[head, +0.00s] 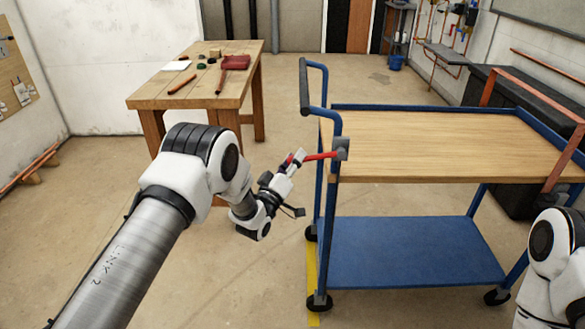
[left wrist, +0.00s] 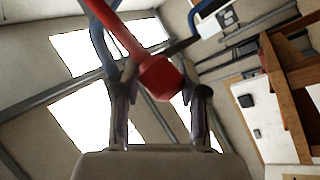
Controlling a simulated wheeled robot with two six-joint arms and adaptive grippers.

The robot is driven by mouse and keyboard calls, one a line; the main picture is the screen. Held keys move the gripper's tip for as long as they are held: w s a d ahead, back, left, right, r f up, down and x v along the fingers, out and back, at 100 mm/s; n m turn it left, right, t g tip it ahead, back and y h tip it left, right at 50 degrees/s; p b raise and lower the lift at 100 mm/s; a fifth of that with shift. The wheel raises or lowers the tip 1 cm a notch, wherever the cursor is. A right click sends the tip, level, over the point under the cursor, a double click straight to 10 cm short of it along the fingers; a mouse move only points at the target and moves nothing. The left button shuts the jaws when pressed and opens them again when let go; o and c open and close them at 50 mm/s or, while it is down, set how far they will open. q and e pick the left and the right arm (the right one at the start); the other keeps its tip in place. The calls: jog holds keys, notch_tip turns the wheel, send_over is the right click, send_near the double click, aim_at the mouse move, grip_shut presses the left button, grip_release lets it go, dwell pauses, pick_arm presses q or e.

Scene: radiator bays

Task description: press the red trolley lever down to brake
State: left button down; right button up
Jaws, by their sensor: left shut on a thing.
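The red trolley lever (head: 320,156) sticks out to the left, roughly level, from a grey bracket (head: 341,149) on the blue post of the trolley (head: 430,145). My left gripper (head: 293,160) is at the lever's free end and shut on it. In the left wrist view the lever (left wrist: 120,30) comes in from the top and its thick red end (left wrist: 160,78) lies between the two fingers of my left gripper (left wrist: 161,95). The fingers hide part of the lever's end in the head view. My right gripper is out of view; only part of my right arm shows.
The trolley has a wooden top, a blue lower shelf (head: 410,252) and black castors on the floor. A wooden table (head: 155,92) with small tools stands behind at the left. A dark bench (head: 490,95) stands behind the trolley at the right. The floor between table and trolley is clear.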

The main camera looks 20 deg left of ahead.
pick_arm(q)
jog(key=f+n+b, duration=0.2)
jog(key=d+f+n+t+y+b, duration=0.1)
jog(key=n+b, duration=0.1)
jog(key=shift+d+f+y, duration=0.15)
jog(key=shift+f+y, duration=0.15)
jog(key=shift+f, duration=0.05)
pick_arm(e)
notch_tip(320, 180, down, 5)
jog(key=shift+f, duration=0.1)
pick_arm(q)
jog(key=c, duration=0.6)
grip_release()
jog(key=shift+w+d, duration=0.1)
jog(key=shift+r+t, duration=0.15)
jog(key=shift+t, duration=0.15)
jog(key=v, duration=1.2)
